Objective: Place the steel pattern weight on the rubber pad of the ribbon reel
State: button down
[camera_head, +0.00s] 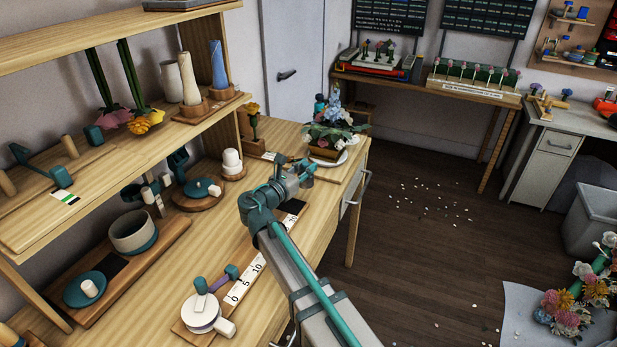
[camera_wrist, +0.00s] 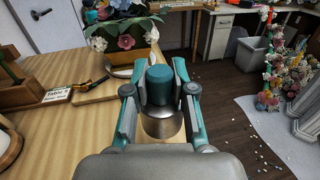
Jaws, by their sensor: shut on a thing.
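My gripper (camera_wrist: 160,100) is shut on the steel pattern weight (camera_wrist: 162,122), which has a shiny steel body and a teal knob. My arm hides part of the strip.
A shelf unit (camera_head: 110,165) with tools and vases lines the left. The table's right edge (camera_head: 345,195) is close to my gripper.

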jog(key=shift+s+d+r+n+t+y+b, duration=0.55)
jog(key=shift+s+r+n+t+y+b, duration=1.35)
jog(key=shift+s, duration=4.9)
jog(key=g+y+p, duration=0.1)
jog(key=g+p, duration=0.1)
jog(key=p, duration=0.1)
send_over(291, 205)
jog(key=shift+a+f, duration=0.1)
jog(key=shift+f, duration=4.1)
notch_tip(291, 205, down, 2)
jog(key=shift+w, duration=0.1)
jog(key=shift+f, duration=0.65)
jog(key=shift+f, duration=0.1)
